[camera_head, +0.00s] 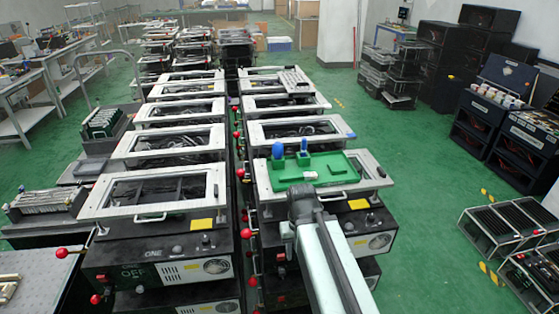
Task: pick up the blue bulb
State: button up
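A rounded blue piece (278,149), which looks like the blue bulb, stands upright at the back left of a green tray (330,168). A slimmer blue piece (304,144) stands just right of it, on a small green block. The tray lies on the frame of the nearest fixture in the right row. My arm reaches up from the bottom of the view, and its dark end, my gripper (303,198), is in front of the tray, nearer to me than both blue pieces and apart from them. Its fingers cannot be made out.
Two rows of framed fixtures, left (158,187) and right (300,131), run away from me with a narrow gap between them. Red lever knobs (62,253) stick out at their sides. Black racks (508,120) stand at the right. Green floor (410,140) is clear between.

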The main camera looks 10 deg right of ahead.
aim_at(277, 148)
jog(key=u, duration=3.55)
jog(key=k, duration=1.6)
jog(key=z, duration=1.35)
jog(key=i, duration=1.7)
jog(key=u, duration=0.1)
